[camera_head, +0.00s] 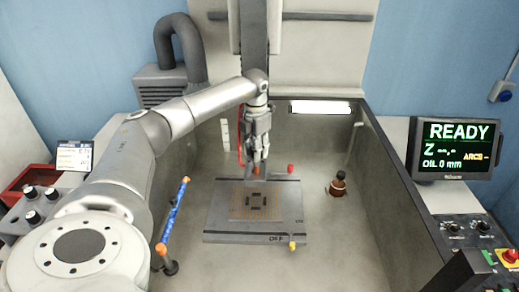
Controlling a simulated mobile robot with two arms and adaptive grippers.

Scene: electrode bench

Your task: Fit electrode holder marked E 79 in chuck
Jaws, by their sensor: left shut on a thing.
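My left arm comes in from the left, and its gripper (258,158) points down above the plate in the tank. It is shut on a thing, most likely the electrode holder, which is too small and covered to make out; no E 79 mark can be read. The machine's grey column (255,40) comes down behind my wrist. The chuck at its lower end is hidden by my arm and gripper, so I cannot tell whether holder and chuck touch. My right gripper is not in view.
A grey plate (222,222) with a gridded workpiece lies on the tank floor. A blue hose (174,215) stands at left, a brown bottle-like object (338,186) at right. A screen (455,146) reads READY. A red bin (18,186) is at far left.

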